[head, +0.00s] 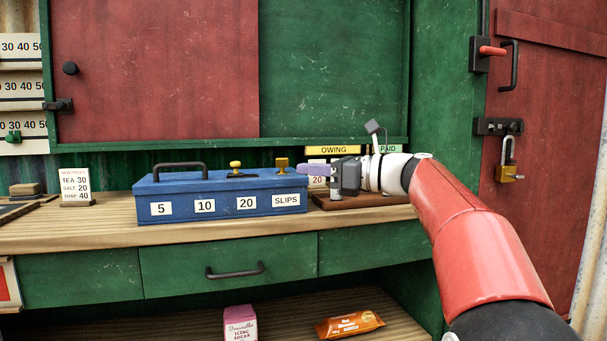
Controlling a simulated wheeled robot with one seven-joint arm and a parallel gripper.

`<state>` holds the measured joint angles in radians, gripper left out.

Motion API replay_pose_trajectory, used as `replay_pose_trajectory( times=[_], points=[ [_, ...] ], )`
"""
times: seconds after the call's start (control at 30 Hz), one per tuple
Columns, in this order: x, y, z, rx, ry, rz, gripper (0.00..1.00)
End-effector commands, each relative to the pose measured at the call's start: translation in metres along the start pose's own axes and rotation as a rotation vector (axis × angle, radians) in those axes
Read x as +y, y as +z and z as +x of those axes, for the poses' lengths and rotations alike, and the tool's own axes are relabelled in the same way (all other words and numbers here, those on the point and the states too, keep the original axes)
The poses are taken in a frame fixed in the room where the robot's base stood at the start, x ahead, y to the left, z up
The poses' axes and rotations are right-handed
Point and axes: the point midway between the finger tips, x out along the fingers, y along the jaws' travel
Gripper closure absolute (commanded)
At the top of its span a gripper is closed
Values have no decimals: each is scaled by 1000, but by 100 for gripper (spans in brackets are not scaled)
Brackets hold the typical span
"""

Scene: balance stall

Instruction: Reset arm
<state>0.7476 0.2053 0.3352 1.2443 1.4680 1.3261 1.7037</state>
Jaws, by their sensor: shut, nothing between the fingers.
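My gripper (306,170) is shut and empty at the end of my red and white arm. It hangs above the wooden counter, with its fingers pointing left, over or in front of the right end of the blue cash box (222,194). I cannot tell whether the fingers touch the box. The box has a dark handle, two yellow knobs and labels reading 5, 10, 20 and SLIPS. My wrist partly hides a brown wooden board (370,200) with the yellow OWING sign (333,150) and the green PAID sign (390,148) behind it.
A price card (76,187) stands on the counter (110,222) at left. Below are a drawer with a dark handle (235,271) and a shelf with a pink sugar packet (240,323) and an orange packet (350,325). A red door with a padlock (509,172) is at right.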

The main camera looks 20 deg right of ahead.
Motion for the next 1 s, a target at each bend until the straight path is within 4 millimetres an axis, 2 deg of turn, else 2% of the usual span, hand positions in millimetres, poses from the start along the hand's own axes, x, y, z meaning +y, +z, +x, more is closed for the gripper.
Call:
replay_pose_trajectory(
  times=[0.07, 0.17, 0.27, 0.33, 0.47, 0.5, 0.63, 0.7, 0.8, 0.9, 1.0],
  points=[
    [8, -5, 7, 34, 1, -34, 100],
    [36, -26, 24, 156, 10, -163, 100],
    [83, -67, 36, 366, 53, -410, 100],
    [120, -101, 31, 525, 121, -630, 100],
    [180, -162, -5, 781, 325, -1056, 100],
    [197, -179, -20, 845, 407, -1190, 100],
    [238, -230, -76, 988, 718, -1595, 100],
    [252, -252, -103, 1022, 883, -1776, 100],
    [265, -276, -131, 1034, 1083, -1970, 100],
    [271, -291, -147, 1027, 1214, -2086, 100],
    [273, -297, -154, 1023, 1273, -2133, 100]
  ],
)
